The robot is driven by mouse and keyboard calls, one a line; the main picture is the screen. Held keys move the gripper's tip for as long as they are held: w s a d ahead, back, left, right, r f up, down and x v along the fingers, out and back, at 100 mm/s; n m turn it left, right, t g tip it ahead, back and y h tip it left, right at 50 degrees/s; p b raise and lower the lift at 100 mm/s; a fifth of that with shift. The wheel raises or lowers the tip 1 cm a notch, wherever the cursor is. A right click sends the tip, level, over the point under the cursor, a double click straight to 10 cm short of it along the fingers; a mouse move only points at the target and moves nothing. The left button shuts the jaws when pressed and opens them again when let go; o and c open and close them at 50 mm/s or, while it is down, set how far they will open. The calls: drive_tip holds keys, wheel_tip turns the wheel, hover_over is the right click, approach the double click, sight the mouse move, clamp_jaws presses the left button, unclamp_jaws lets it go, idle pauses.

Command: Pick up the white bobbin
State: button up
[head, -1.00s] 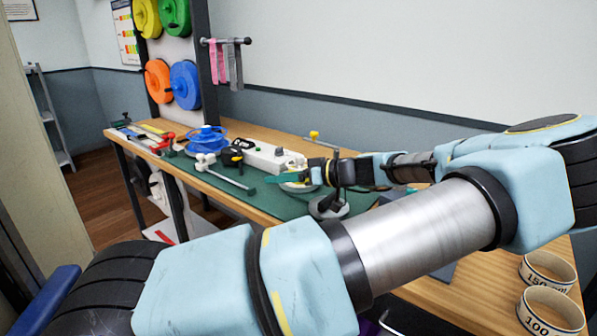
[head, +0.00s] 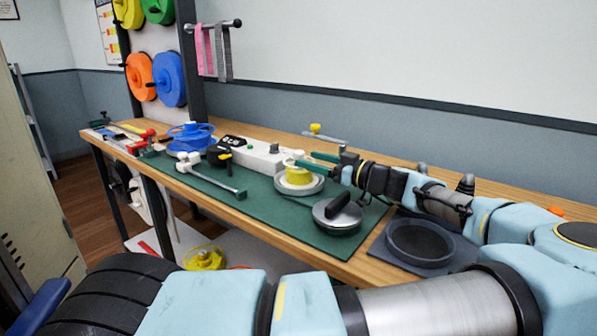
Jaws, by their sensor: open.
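My gripper (head: 309,161) is open, with its green fingers over the right part of the bench. Nothing shows between the fingers. A yellow round piece on a grey round base (head: 299,184) stands just below the fingers; I cannot tell whether they touch it. A white round object (head: 162,194), perhaps the white bobbin, shows under the left end of the bench, partly hidden by a bench leg. I cannot clearly make out a white bobbin on the bench top.
A dark round dish (head: 420,241) lies at right. A yellow reel (head: 205,257) is on the lower shelf.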

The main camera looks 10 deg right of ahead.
sight(290, 158)
drive_tip(key=x, duration=0.3)
drive_tip(key=p+x, duration=0.1)
drive_tip(key=x, duration=0.1)
drive_tip(key=p+x, duration=0.1)
drive_tip(key=x, duration=0.1)
drive_tip(key=shift+w+d+r+p, duration=0.15)
drive_tip(key=shift+w+d+p, duration=0.1)
drive_tip(key=shift+w+p, duration=0.1)
drive_tip(key=shift+w+a, duration=0.35)
drive_tip(key=shift+a, duration=0.05)
drive_tip(key=shift+c, duration=0.4)
clamp_jaws()
